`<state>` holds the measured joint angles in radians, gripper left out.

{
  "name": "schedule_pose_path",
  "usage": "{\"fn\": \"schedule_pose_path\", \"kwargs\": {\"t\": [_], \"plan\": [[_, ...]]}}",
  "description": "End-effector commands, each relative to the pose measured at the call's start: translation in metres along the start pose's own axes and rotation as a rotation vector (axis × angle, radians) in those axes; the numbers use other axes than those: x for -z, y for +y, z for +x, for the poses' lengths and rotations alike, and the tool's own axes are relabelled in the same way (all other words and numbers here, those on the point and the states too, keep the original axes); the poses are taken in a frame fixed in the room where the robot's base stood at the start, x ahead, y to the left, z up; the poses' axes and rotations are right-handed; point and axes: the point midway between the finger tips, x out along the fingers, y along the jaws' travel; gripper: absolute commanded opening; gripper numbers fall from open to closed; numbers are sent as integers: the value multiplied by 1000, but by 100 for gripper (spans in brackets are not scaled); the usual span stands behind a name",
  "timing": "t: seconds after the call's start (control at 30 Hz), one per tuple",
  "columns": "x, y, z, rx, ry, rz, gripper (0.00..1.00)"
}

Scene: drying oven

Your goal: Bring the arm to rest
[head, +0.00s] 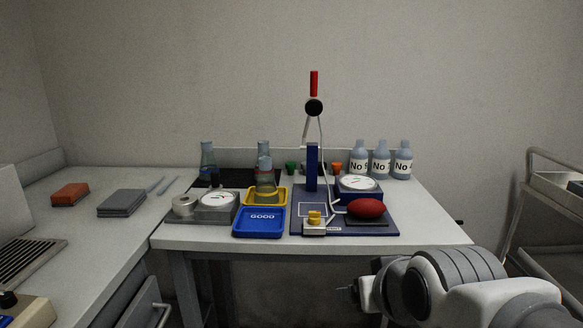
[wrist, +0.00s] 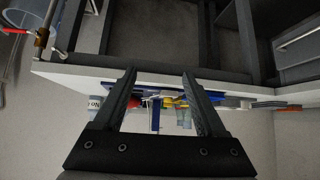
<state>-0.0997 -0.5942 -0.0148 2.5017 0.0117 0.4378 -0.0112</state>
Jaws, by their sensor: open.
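My arm (head: 440,283) is folded at the lower right of the head view, in front of the table and below its top. My gripper (wrist: 160,74) shows in the wrist view with its two dark fingers spread apart. Nothing is held between them. The table's front edge and several table objects show beyond the fingers, in an upside-down picture. In the head view the gripper is mostly hidden by the arm or too small to make out.
The white table (head: 420,226) bears a blue GOOD tray (head: 260,231), a yellow tray (head: 282,201), flasks, a blue stand (head: 312,170), a red oval object (head: 366,208) and bottles (head: 381,163). A side counter (head: 100,233) stands left. A metal cart (head: 554,190) stands right.

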Motion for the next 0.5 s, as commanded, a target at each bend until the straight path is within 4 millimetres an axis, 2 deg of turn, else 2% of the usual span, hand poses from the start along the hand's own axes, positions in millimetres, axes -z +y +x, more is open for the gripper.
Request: {"fn": "schedule_pose_path", "kwargs": {"t": [0.1, 0.27, 0.3, 0.5], "plan": [[-33, 12, -23, -32, -125, 28, 73], [-76, 21, -55, -67, -289, 68, 73], [-69, 21, -68, -68, -308, 71, 73], [-30, 20, -103, -65, -305, 67, 73]]}}
